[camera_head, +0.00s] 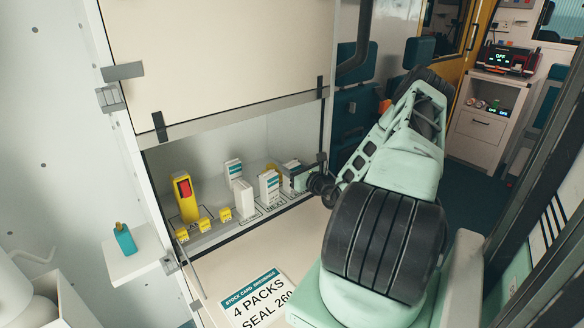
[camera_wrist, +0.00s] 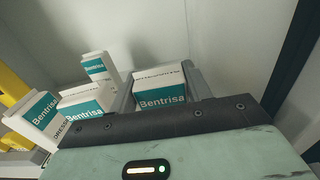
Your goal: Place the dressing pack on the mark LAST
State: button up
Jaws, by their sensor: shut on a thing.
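A white and teal dressing pack (camera_wrist: 160,92) marked Bentrisa stands upright between the grey fingers of my gripper (camera_wrist: 164,98) in the wrist view. My gripper (camera_head: 303,178) is shut on it at the right end of the shelf in the head view, where the pack (camera_head: 290,168) is partly hidden. Its underside is hidden, so I cannot tell if it touches the shelf. Black-outlined marks with lettering lie along the shelf front. One by the neighbouring pack seems to read NEXT (camera_head: 275,203). I cannot make out LAST.
Several similar packs stand left of my gripper, including a near one (camera_head: 269,187) and a back one (camera_head: 234,169). A yellow holder with a red item (camera_head: 185,196) and small yellow blocks (camera_head: 204,224) stand further left. The shelf's right side wall is close.

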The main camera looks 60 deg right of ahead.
jog(key=o, duration=1)
jog(key=shift+f, duration=0.1)
